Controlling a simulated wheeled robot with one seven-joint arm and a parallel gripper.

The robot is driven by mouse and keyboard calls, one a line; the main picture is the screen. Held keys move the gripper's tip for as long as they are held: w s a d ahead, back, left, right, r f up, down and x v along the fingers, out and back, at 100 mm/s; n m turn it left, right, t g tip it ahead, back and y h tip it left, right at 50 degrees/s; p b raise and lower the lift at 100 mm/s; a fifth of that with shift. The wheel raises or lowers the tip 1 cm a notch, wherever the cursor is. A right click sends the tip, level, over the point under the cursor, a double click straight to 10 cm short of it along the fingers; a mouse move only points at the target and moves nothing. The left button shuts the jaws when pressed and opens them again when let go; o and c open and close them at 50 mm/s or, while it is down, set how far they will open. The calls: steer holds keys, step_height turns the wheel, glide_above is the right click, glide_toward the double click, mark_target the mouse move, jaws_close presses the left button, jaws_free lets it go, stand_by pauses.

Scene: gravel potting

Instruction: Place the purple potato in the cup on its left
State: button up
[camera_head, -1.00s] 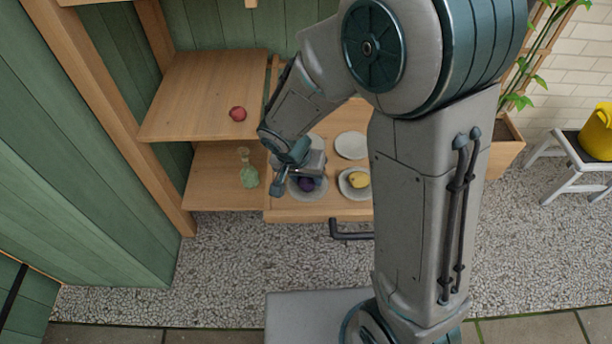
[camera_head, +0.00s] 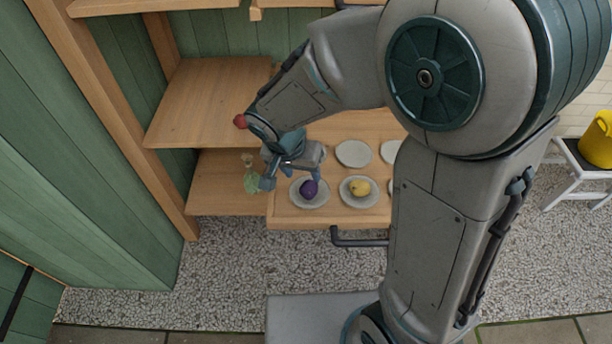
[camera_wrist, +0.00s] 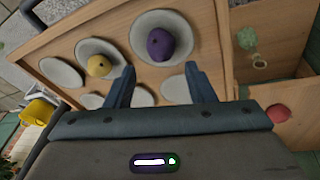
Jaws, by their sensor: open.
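The purple potato (camera_head: 309,189) lies on a grey plate (camera_head: 297,201) at the front left of the wooden drawer or tray. In the wrist view the purple potato (camera_wrist: 161,44) sits on its round plate (camera_wrist: 145,22), just beyond the fingertips. My gripper (camera_head: 278,178) is open and empty, above and slightly left of the potato; its two spread fingers also show in the wrist view (camera_wrist: 160,70). A pale green glass vessel (camera_head: 251,182) stands left of the potato on the lower shelf, partly hidden by my gripper. It also shows in the wrist view (camera_wrist: 259,62).
A yellow item (camera_head: 359,187) lies on the plate to the right. Several empty plates, one of them (camera_head: 353,153), sit behind. A red item (camera_head: 240,121) is on the upper shelf (camera_head: 205,95), close to my wrist. A dark handle (camera_head: 360,241) juts from the drawer front.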

steer(key=w+v, duration=0.1)
steer(key=v, duration=0.4)
steer(key=s+d+r+n+y, duration=0.1)
steer(key=s+d+r+n, duration=0.1)
steer(key=s+d, duration=0.3)
steer(key=s+d+r+n+y, duration=0.1)
steer(key=s+d, duration=0.4)
steer(key=d, duration=0.5)
steer(key=shift+s+d+r+n+p, duration=0.15)
steer(key=shift+s+r+n+p, duration=0.25)
steer(key=shift+r, duration=0.25)
steer(key=shift+w, duration=0.1)
